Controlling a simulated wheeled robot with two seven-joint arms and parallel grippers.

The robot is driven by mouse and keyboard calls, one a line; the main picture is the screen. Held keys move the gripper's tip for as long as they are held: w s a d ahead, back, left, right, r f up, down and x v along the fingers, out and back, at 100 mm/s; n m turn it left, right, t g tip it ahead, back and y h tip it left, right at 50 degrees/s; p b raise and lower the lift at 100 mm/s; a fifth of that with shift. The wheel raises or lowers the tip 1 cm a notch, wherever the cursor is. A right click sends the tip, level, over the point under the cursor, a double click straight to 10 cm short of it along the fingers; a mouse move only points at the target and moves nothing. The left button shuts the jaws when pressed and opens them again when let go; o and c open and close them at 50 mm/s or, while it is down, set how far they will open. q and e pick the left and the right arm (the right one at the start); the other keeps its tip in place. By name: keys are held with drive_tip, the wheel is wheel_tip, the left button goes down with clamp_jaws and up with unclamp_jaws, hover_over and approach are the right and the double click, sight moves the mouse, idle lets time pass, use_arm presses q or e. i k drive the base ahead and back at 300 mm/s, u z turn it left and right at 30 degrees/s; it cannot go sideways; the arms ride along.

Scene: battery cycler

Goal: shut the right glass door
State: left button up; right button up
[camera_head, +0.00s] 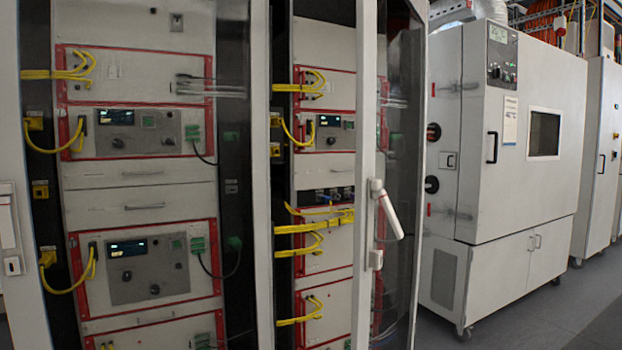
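The right glass door (401,150) stands open on the cycler cabinet. I see its pane at a steep angle, between a pale upright frame (366,120) on its left and another narrow upright on its right. A white lever handle (388,212) sits on the left frame and its grip tilts outward. Left of this frame, the cabinet's red-edged modules (327,135) and yellow cables show uncovered. The door's lower end is cut off by the picture edge. Neither of my grippers is in view.
A pale middle post (261,180) divides the cabinet, with more modules (140,130) and cables to its left. A large white chamber (520,130) on castors stands to the right. Grey floor (530,315) is clear in front of it.

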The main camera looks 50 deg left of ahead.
sight(365, 258)
drive_tip(key=u, duration=1.05)
drive_tip(key=i, duration=0.25)
drive_tip(key=z, duration=0.1)
